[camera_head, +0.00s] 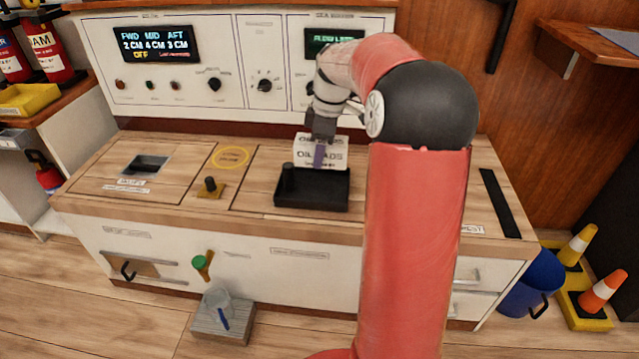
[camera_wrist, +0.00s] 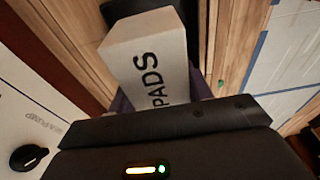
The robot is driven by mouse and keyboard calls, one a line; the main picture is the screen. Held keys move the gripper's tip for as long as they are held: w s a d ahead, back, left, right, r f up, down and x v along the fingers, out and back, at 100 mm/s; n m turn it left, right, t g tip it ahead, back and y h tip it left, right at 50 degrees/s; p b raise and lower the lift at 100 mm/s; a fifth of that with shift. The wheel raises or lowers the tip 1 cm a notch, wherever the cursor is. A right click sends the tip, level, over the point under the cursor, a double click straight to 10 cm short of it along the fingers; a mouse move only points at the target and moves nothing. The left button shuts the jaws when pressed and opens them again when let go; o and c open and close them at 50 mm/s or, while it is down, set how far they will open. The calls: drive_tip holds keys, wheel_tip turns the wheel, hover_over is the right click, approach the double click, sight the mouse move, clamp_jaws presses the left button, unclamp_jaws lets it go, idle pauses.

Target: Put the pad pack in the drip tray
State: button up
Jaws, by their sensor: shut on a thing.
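The pad pack (camera_head: 336,155) is a white box with dark lettering, held upright at the back of the drip tray in the head view. In the wrist view the pack (camera_wrist: 147,60) fills the upper middle and reads "PADS". My gripper (camera_head: 320,155) is shut on it from above, with a purple finger across its front. The drip tray (camera_head: 318,204) is black and shallow, with a dark post at its left end. The pack's lower edge appears near the tray's back rim; I cannot tell whether it touches. In the wrist view, a dark part of the tray shows behind the pack.
The tray stands on a wooden counter (camera_head: 262,200). A small black lever (camera_head: 210,186) and a recessed opening (camera_head: 150,163) lie to the left. A panel with knobs and displays (camera_head: 235,65) rises behind. My red arm hides the counter's right part.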

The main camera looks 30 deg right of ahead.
sight(318, 190)
wheel_tip(318, 190, down, 9)
drive_tip(key=shift+f+b, duration=0.1)
drive_tip(key=shift+b, duration=0.6)
drive_tip(key=o, duration=1.1)
drive_tip(key=shift+c, duration=0.2)
